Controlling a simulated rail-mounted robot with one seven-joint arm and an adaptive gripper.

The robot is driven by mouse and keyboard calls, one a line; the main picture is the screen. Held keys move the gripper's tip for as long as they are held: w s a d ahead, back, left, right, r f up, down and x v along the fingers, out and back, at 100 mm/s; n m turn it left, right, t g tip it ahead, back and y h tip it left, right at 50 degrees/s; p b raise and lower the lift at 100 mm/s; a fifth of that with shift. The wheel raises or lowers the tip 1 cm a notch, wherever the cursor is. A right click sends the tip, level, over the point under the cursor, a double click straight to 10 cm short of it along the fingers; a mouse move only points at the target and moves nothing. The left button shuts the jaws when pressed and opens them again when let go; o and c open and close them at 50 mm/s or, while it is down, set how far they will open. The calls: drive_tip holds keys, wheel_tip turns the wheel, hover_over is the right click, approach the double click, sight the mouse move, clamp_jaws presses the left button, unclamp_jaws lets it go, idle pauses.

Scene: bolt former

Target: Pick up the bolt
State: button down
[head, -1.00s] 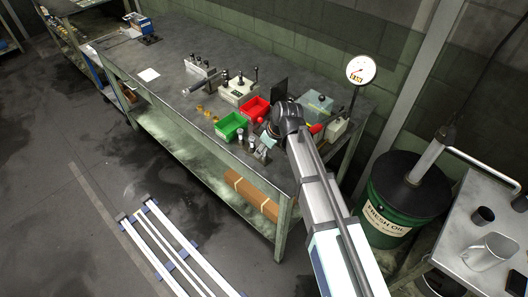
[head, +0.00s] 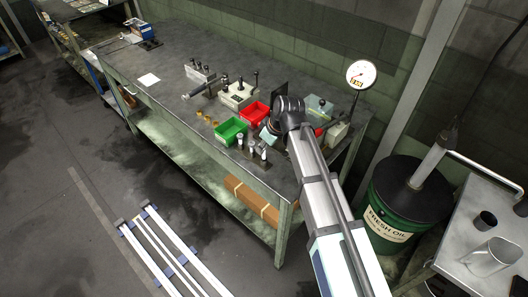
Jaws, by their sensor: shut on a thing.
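My arm reaches over the workbench (head: 190,125) from the lower right. My gripper (head: 266,137) is at the arm's black wrist, right of the green bin and close in front of the red bin. Only a small pale part of it shows. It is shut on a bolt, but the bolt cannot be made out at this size. Several small metal pieces (head: 252,147), bolt-like, stand upright near the bench's front edge, just below and left of the gripper.
A green bin (head: 229,132) and a red bin (head: 255,113) stand beside the gripper. A dial gauge (head: 361,74) on a post stands right. The bench's left part is mostly clear.

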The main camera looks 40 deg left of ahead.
wheel_tip(320, 180, up, 17)
drive_tip(key=b, duration=0.3)
drive_tip(key=shift+f+b, duration=0.2)
drive_tip(key=shift+b, duration=0.1)
drive_tip(key=shift+w, duration=0.15)
